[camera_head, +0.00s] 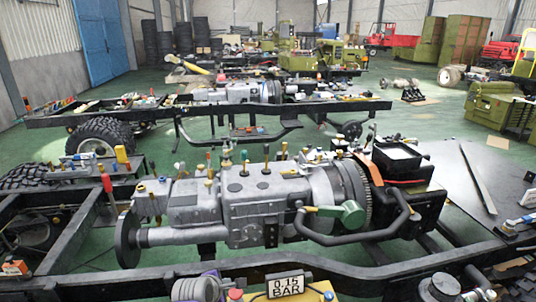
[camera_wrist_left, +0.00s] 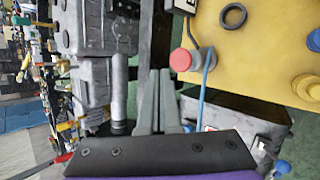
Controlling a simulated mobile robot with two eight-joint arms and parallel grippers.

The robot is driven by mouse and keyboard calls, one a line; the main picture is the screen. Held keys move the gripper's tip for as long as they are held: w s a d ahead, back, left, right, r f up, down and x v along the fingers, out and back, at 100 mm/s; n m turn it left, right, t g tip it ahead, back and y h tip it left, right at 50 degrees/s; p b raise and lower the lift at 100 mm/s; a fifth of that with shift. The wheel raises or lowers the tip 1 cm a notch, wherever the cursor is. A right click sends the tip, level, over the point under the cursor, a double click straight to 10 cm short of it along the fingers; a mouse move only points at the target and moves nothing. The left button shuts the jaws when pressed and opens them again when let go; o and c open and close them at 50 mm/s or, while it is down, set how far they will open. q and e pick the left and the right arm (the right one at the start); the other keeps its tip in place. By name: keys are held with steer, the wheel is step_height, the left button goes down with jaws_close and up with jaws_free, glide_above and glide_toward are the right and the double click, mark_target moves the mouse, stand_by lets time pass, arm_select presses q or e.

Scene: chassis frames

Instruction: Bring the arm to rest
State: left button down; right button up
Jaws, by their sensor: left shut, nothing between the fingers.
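My left gripper (camera_wrist_left: 159,75) shows in the left wrist view as two grey fingers pointing up the picture, shut and empty, between a grey gearbox (camera_wrist_left: 95,75) and a yellow box (camera_wrist_left: 235,50). In the head view only a grey and purple part of my left arm shows at the bottom edge, just left of the yellow box and in front of the chassis. The fingers are not clear there. My right gripper is in neither view.
A black chassis frame (camera_head: 345,272) with the grey gearbox (camera_head: 255,205) spans the front. The yellow box with a red knob and a "0.15 BAR" display (camera_head: 286,285) stands close by. A second chassis (camera_head: 95,117) is behind, with green floor between.

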arm_select(q)
steer(key=s+a+m+g+y, duration=0.1)
steer(key=s+a+m, duration=0.1)
steer(key=s+m, duration=0.8)
steer(key=s+a+m+g, duration=0.2)
steer(key=s+m, duration=0.9)
steer(key=s, duration=0.6)
steer(key=shift+s+a+f+y, duration=0.15)
steer(key=shift+a+f+y, duration=0.1)
steer(key=shift+a+y, duration=0.2)
stand_by(0.8)
step_height(320, 180, up, 3)
steer(key=n+t+h+p, duration=0.2)
steer(key=n+t, duration=0.2)
steer(key=n, duration=2)
glide_above(233, 295)
steer(key=shift+f, duration=0.2)
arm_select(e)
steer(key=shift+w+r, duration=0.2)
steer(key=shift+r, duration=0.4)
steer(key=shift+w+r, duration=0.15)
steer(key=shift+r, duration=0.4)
arm_select(q)
steer(key=shift+f+b, duration=2.75)
steer(key=shift+f, duration=1.65)
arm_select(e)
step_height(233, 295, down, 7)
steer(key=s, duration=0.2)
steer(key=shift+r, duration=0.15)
